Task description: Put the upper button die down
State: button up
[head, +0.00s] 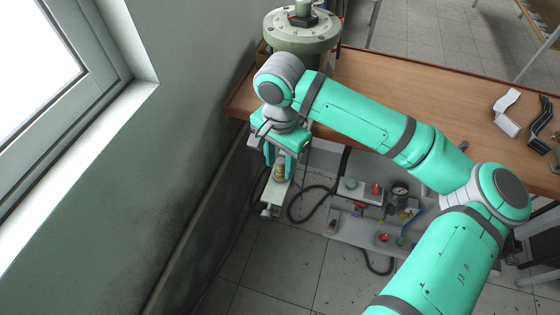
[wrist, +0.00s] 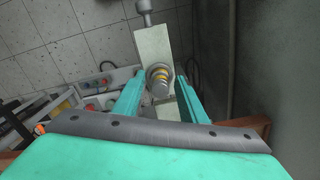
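My gripper (head: 279,166) points down past the left end of the wooden table, with its two teal fingers apart. A small round metal piece with yellow bands (wrist: 160,82), which may be the upper button die, shows between the fingers in the wrist view. A narrow gap shows between it and each finger. It appears to stand on a pale green plate (wrist: 152,46) of the pneumatic press. In the head view the plate (head: 275,192) shows below my gripper, and the small piece (head: 280,172) is partly hidden by the fingers. Its contact with the plate cannot be seen clearly.
A press panel with red and green buttons (head: 375,189) and a gauge stands right of the plate. The wooden table (head: 400,82) carries a green round base (head: 302,34) and clamps (head: 507,112). A wall with a window is close on the left.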

aim_at(280, 163)
jog(key=shift+r, duration=0.1)
notch_tip(280, 163, up, 12)
dwell(0.5)
dwell(0.4)
